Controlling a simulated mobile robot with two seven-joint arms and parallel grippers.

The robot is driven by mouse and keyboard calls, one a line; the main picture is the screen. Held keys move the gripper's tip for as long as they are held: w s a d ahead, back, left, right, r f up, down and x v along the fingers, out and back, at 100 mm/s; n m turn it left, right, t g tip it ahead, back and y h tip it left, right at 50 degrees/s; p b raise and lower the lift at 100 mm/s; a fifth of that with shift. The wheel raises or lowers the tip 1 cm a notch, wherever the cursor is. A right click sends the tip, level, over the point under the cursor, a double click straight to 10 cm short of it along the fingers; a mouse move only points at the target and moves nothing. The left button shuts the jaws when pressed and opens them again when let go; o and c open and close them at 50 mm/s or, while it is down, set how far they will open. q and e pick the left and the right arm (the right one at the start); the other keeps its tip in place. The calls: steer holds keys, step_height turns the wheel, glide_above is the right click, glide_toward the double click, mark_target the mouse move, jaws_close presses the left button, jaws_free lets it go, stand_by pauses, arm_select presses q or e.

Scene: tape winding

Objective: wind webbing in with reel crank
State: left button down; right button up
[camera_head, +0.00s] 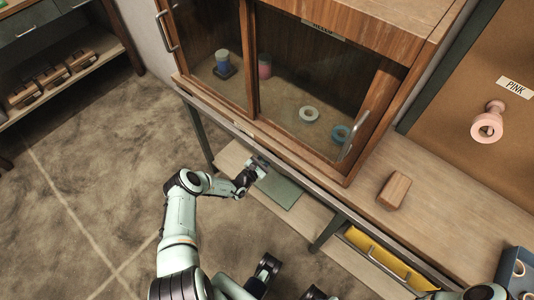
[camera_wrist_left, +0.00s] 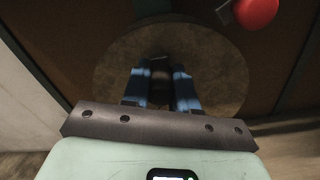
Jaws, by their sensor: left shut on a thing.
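My left gripper (camera_head: 258,167) reaches under the front edge of the cabinet bench in the head view. In the left wrist view its two blue fingers (camera_wrist_left: 161,88) are shut on a small dark piece, taken to be the handle of the reel crank (camera_wrist_left: 161,72). A round brown disc (camera_wrist_left: 112,72), which looks like the reel's face, lies behind the fingers. The webbing cannot be made out in either view. My right gripper is not seen; only part of my right arm shows at the bottom right of the head view.
A red knob (camera_wrist_left: 256,12) sits close by at the upper right. A glazed cabinet (camera_head: 385,85) holds several rolls. A wooden block (camera_head: 394,190) lies on the bench (camera_head: 445,205). The floor (camera_head: 90,180) on the left is clear.

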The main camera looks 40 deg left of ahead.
arm_select(q)
steer(key=shift+s+d+f, duration=0.15)
steer(key=shift+d+f, duration=0.1)
steer(key=shift+d, duration=0.1)
steer(key=c, duration=1.1)
jaws_free()
steer(key=shift+o, duration=1.1)
steer(key=shift+a+r, duration=0.1)
steer(key=shift+r, duration=0.05)
steer(key=s+a+p, duration=0.1)
steer(key=s+p, duration=0.1)
steer(key=s, duration=1.1)
steer(key=shift+s, duration=0.15)
